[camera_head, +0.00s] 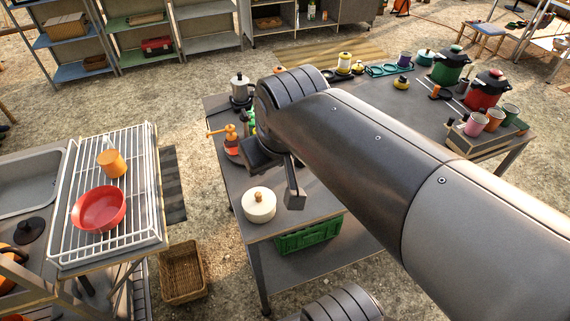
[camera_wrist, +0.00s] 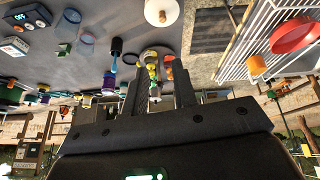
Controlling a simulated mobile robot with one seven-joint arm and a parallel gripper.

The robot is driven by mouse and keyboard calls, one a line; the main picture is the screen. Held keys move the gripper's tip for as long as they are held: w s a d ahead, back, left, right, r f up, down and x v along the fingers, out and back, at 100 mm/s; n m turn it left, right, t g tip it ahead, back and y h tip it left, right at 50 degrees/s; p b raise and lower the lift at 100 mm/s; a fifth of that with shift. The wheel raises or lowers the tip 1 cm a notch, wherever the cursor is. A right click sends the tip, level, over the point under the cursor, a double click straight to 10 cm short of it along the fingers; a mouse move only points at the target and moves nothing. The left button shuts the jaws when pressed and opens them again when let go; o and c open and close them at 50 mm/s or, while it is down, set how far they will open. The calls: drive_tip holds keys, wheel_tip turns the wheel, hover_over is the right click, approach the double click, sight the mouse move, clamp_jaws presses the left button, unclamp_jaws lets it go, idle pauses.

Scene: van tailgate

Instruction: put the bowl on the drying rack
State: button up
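The red bowl (camera_head: 99,208) sits upright on the white wire drying rack (camera_head: 147,200) at the left of the head view. In the wrist view the bowl (camera_wrist: 294,36) and the rack (camera_wrist: 270,18) show at the upper right. My gripper (camera_head: 272,176) is over the dark table, well to the right of the rack and apart from the bowl. In the wrist view its two fingers (camera_wrist: 160,92) stand apart with nothing seen held between them. My arm hides part of the table.
An orange mug (camera_head: 111,163) stands on the rack behind the bowl. A white lidded pot (camera_head: 259,205) and bottles (camera_head: 231,140) are near my gripper on the dark table. A sink (camera_head: 28,182) is left of the rack. A wicker basket (camera_head: 182,272) stands on the ground between.

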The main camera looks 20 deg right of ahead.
drive_tip(key=shift+m, duration=0.9)
drive_tip(key=s+d, duration=0.1)
drive_tip(key=s+d+f, duration=0.1)
drive_tip(key=s, duration=0.1)
drive_tip(key=shift+d, duration=0.2)
drive_tip(key=shift+o, duration=0.4)
